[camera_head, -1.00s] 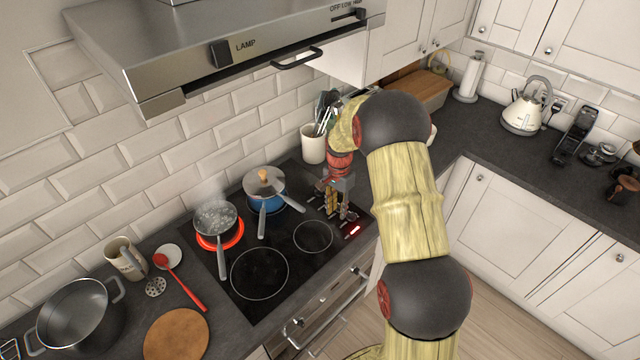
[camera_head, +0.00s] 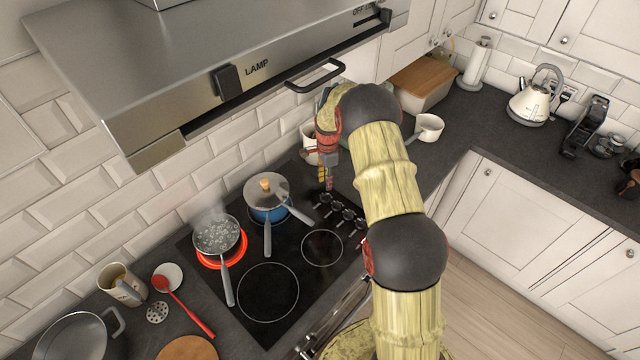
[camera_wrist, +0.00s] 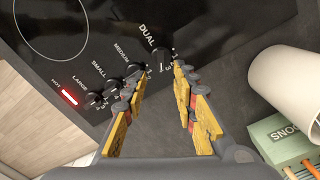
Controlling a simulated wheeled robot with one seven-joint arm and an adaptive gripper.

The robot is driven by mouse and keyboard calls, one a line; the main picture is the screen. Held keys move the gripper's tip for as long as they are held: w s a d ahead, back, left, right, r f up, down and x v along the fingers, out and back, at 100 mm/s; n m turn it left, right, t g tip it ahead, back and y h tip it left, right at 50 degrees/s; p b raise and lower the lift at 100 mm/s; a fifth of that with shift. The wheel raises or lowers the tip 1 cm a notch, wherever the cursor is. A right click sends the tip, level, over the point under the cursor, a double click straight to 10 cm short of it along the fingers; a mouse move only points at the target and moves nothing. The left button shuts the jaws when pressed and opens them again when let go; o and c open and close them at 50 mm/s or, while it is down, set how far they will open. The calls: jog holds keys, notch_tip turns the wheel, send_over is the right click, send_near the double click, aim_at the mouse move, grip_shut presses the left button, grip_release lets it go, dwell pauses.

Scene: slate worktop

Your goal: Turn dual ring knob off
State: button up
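The dual ring knob (camera_wrist: 162,57) is a dark round knob beside the white DUAL lettering, at the end of the knob row in the wrist view. It also shows in the head view, at the back end of the row (camera_head: 325,198). My gripper (camera_wrist: 157,82) is open and empty, with its yellow fingers apart. The dual knob lies just beyond the gap between the fingertips in the wrist view; I see no clear contact. In the head view my gripper (camera_head: 325,180) is just behind this knob, low over the cooktop edge. The knob's exact setting is too small to read.
Medium (camera_wrist: 133,68), small (camera_wrist: 112,87) and large (camera_wrist: 92,98) knobs sit close by. A red HOT light (camera_wrist: 69,97) glows. A steaming saucepan (camera_head: 218,236) stands on a glowing ring; a blue pot (camera_head: 268,212) stands near.

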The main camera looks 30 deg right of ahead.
aim_at(325, 197)
jog(key=shift+w, duration=0.15)
notch_tip(325, 197, down, 8)
jog(key=shift+r+p, duration=0.2)
jog(key=shift+p, duration=0.3)
jog(key=shift+c, duration=1.1)
grip_shut()
